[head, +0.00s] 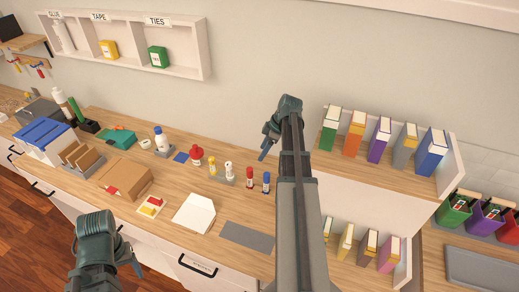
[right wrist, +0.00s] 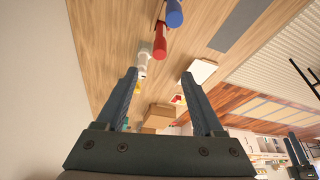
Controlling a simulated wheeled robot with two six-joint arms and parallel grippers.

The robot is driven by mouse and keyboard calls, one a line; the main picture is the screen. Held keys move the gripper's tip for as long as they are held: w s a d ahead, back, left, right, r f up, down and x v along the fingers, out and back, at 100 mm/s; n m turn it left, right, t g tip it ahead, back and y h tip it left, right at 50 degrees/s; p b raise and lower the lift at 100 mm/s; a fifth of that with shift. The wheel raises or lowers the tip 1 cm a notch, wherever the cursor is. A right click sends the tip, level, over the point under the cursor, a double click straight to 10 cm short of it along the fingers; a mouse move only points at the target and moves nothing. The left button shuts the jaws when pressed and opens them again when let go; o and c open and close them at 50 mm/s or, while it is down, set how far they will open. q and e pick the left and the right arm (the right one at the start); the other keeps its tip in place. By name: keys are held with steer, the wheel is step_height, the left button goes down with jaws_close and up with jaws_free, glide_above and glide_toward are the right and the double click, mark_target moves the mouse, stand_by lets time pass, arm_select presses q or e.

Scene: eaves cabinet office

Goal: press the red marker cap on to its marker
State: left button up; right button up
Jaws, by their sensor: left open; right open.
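A red marker (head: 249,177) stands upright toward the back of the wooden worktop, beside a blue marker (head: 266,183). The red marker also shows in the right wrist view (right wrist: 160,40), beyond my fingertips. I cannot tell whether its cap is on. A small red piece (head: 112,190) lies by the cardboard box; I cannot tell if it is a cap. My right gripper (head: 265,143) is open and empty, above the worktop near the markers, not touching them. My left gripper (head: 128,252) is open and empty at the front left, apart from the markers.
White and yellow glue bottles (head: 228,171) stand left of the markers, with a red bottle (head: 196,156) further left. A shelf of binders (head: 379,140) stands right of my right arm.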

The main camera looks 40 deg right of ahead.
steer(key=shift+s+d+r, duration=0.1)
steer(key=shift+r, duration=0.25)
stand_by(0.5)
steer(key=w+a+f+g+b, duration=0.2)
steer(key=a+f+b, duration=0.15)
steer(key=a, duration=1.15)
steer(key=s+a+f+m+h+b, duration=0.1)
steer(key=s+a+f+b, duration=0.1)
steer(key=a, duration=0.8)
steer(key=s+a+f+m+g+h+b, duration=0.1)
steer(key=s+a+f+m+b, duration=0.1)
steer(key=s+a, duration=0.4)
steer(key=s+a+f+m+h+b, duration=0.1)
steer(key=s+a+f+b, duration=0.3)
steer(key=a, duration=1.2)
steer(key=shift+s+f+g+h, duration=0.3)
steer(key=shift+f+h, duration=0.2)
steer(key=shift+f, duration=0.45)
